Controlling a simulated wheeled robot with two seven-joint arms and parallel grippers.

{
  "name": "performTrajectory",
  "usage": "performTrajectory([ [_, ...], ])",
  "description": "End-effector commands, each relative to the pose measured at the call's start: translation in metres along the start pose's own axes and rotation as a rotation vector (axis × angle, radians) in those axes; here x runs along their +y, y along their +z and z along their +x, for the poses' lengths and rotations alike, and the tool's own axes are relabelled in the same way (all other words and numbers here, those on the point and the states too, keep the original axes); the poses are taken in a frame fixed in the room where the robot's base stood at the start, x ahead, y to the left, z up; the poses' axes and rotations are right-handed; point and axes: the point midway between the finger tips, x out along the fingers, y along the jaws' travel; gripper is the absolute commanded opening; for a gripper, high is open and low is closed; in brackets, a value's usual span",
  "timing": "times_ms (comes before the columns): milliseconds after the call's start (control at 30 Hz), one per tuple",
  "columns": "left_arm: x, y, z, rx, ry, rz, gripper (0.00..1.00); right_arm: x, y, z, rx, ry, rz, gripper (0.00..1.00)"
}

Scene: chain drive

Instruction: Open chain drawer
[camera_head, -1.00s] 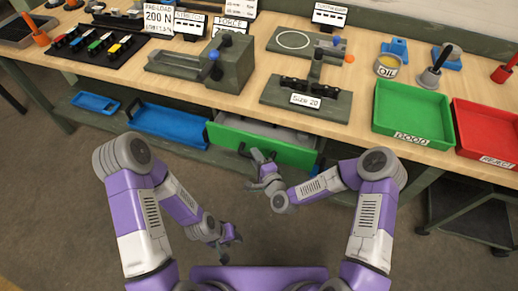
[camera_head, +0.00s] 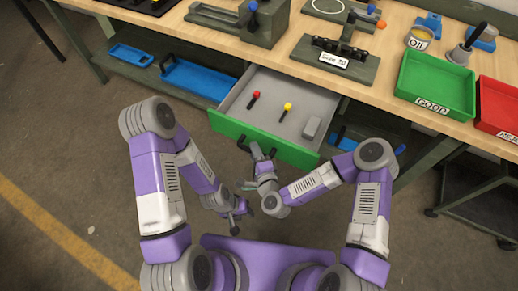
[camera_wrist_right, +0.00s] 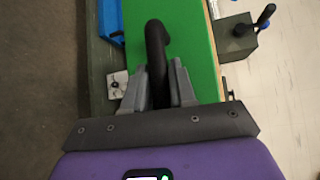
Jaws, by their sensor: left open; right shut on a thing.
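The drawer under the bench stands pulled out, its grey inside showing in the head view; its green front (camera_head: 262,139) faces me. Inside lie a red-headed tool (camera_head: 254,99), a yellow-headed tool (camera_head: 286,110) and a grey block (camera_head: 312,127). My right gripper (camera_head: 255,151) is shut on the dark drawer handle. In the right wrist view the fingers (camera_wrist_right: 158,85) sit on both sides of the black handle (camera_wrist_right: 156,48), against the green front (camera_wrist_right: 195,50). My left gripper (camera_head: 239,213) is open and empty, low in front of the drawer.
Blue trays (camera_head: 196,80) sit on the lower shelf at left. On the bench stand a green GOOD tray (camera_head: 437,84), a red reject tray (camera_head: 498,112), and the Size 20 fixture (camera_head: 338,58). Floor around my arms is clear.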

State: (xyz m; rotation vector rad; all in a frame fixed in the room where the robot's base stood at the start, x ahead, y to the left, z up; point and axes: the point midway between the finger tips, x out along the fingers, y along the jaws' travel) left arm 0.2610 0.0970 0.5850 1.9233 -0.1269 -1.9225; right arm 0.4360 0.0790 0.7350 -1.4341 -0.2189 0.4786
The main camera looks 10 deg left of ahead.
Motion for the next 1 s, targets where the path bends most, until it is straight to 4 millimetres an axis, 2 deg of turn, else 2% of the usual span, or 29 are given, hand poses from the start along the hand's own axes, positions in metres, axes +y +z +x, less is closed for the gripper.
performTrajectory([
  [467, 0.000, 0.000, 0.000, 0.000, 0.000, 0.000, 0.43, 0.000, 0.001, -0.001, 0.005, -0.001, 0.000, 0.00],
  [500, 0.000, 0.000, 0.000, 0.000, 0.000, 0.000, 0.43, 0.000, 0.001, -0.001, 0.005, -0.001, 0.000, 0.32],
  [600, 0.000, 0.000, 0.000, 0.000, 0.000, 0.000, 0.43, 0.000, 0.001, -0.001, 0.004, -0.001, 0.000, 0.45],
  [867, 0.000, 0.000, 0.000, 0.000, 0.000, 0.000, 0.43, 0.000, 0.002, -0.001, 0.002, -0.001, 0.000, 0.45],
  [1000, 0.001, 0.000, -0.002, 0.000, 0.000, 0.000, 0.43, 0.001, 0.002, -0.013, 0.000, 0.001, 0.001, 0.45],
])
